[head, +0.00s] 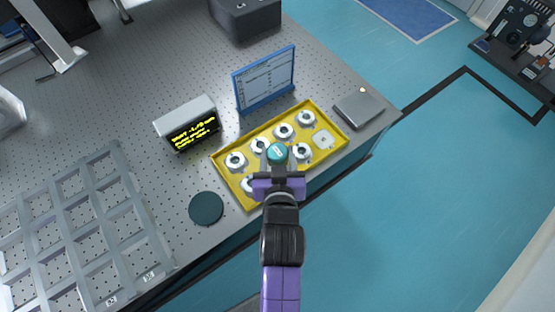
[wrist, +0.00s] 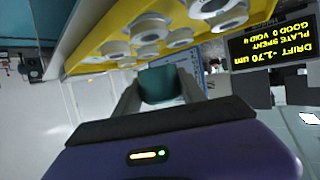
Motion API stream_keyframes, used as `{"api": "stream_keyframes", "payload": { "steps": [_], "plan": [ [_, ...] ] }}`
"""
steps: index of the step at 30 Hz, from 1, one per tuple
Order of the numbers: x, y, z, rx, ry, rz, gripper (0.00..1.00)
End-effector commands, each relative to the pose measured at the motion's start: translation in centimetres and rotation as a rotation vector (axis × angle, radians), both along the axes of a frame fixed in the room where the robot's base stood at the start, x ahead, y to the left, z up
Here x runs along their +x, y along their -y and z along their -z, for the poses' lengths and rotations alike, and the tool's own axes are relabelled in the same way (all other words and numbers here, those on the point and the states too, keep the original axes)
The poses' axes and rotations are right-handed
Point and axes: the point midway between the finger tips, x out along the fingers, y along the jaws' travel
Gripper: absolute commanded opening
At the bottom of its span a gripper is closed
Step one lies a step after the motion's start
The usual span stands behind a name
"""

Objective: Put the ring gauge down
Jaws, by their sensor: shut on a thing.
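The ring gauge, a short teal round piece with a pale mark on top (head: 277,152), is held between the fingers of my gripper (head: 277,162). In the wrist view, the teal piece (wrist: 157,85) sits between the two grey fingers of my gripper (wrist: 160,92). My gripper is shut on it, over the near part of the yellow tray (head: 239,192). It looks raised above the tray, clear of the tray's surface in the wrist view. My gripper hides part of the tray and some white ring parts.
A lit display (head: 193,132), a blue-framed board (head: 264,80), a grey box (head: 359,110) and a grid rack (head: 96,200) stand around.

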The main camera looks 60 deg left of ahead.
Motion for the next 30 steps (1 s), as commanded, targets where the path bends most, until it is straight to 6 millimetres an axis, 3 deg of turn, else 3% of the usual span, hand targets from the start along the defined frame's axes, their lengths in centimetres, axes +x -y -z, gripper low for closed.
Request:
{"api": "stream_keyframes", "payload": {
  "steps": [9,21,22,25,30],
  "plan": [
    [-0.1,0.0,3.6,-0.001,-0.001,-0.001,0.00],
    [0.0,0.0,4.1,0.001,0.000,0.000,0.00],
    [0.0,0.0,4.1,-0.001,0.000,0.000,0.52],
    [0.0,0.0,4.1,-0.001,0.000,0.000,0.70],
    [0.0,0.0,4.0,-0.001,0.000,0.000,0.70]
  ]
}}
